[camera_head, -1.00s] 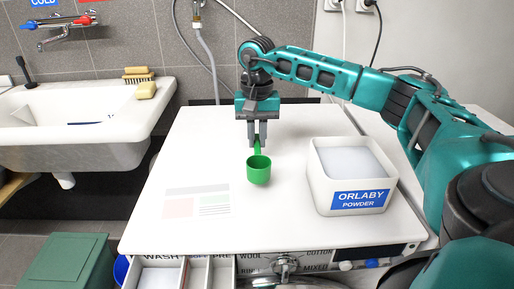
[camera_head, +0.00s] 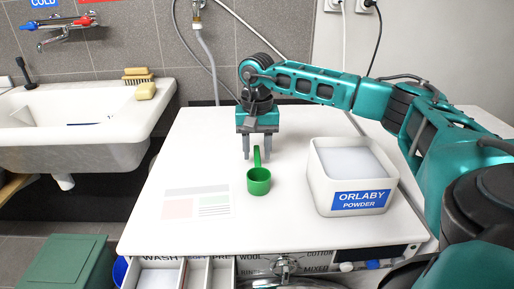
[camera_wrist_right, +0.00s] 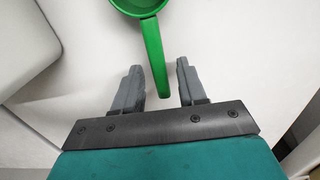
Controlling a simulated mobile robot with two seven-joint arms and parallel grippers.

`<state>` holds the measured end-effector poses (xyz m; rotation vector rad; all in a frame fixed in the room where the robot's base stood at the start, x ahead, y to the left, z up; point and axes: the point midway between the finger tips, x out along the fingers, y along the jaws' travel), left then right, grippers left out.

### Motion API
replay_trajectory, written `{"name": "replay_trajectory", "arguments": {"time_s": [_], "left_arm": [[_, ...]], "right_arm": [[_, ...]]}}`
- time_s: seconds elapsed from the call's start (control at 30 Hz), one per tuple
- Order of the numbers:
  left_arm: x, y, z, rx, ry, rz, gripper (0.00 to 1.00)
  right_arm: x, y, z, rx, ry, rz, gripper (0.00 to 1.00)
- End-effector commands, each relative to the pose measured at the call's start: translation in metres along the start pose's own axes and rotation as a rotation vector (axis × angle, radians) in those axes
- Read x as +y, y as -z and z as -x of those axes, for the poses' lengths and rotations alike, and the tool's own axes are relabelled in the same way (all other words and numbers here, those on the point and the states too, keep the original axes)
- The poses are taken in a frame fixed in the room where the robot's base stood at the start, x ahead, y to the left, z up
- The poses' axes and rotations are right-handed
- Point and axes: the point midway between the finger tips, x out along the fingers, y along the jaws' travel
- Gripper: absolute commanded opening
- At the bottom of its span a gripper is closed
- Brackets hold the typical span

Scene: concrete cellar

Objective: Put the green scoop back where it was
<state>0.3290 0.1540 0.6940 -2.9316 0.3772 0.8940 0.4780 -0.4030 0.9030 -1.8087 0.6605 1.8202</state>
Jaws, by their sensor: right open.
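The green scoop (camera_head: 258,181) sits on the white machine top (camera_head: 290,222), left of the powder box, with its handle pointing back toward my right gripper. My right gripper (camera_head: 257,156) points down behind the scoop, with its fingers apart on either side of the handle's end. In the right wrist view the green scoop's handle (camera_wrist_right: 153,60) reaches to between the fingertips of my right gripper (camera_wrist_right: 157,75), touching neither finger. The scoop's cup is partly cut off at the top there. My left gripper is not in view.
A white box (camera_head: 350,205) labelled ORLABY POWDER, filled with pale powder, stands right of the scoop. A printed sheet or marking (camera_head: 197,203) lies left of it. An open drawer (camera_head: 160,275) with compartments is below the front edge. A sink (camera_head: 80,120) stands at the left.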

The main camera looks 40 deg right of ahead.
Motion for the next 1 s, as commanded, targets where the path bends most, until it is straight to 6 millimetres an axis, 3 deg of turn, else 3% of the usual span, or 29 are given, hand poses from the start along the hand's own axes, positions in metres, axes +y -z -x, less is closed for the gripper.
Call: {"name": "replay_trajectory", "arguments": {"time_s": [0.27,0.7,1.0], "left_arm": [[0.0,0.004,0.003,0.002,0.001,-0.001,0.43],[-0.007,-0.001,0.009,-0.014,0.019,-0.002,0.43],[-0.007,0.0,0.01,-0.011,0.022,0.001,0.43]], "right_arm": [[-0.001,0.0,0.019,0.002,0.003,0.0,0.41],[-0.001,0.0,0.107,0.002,0.002,0.001,0.41],[0.0,0.0,0.124,0.0,0.001,0.001,0.41]]}}
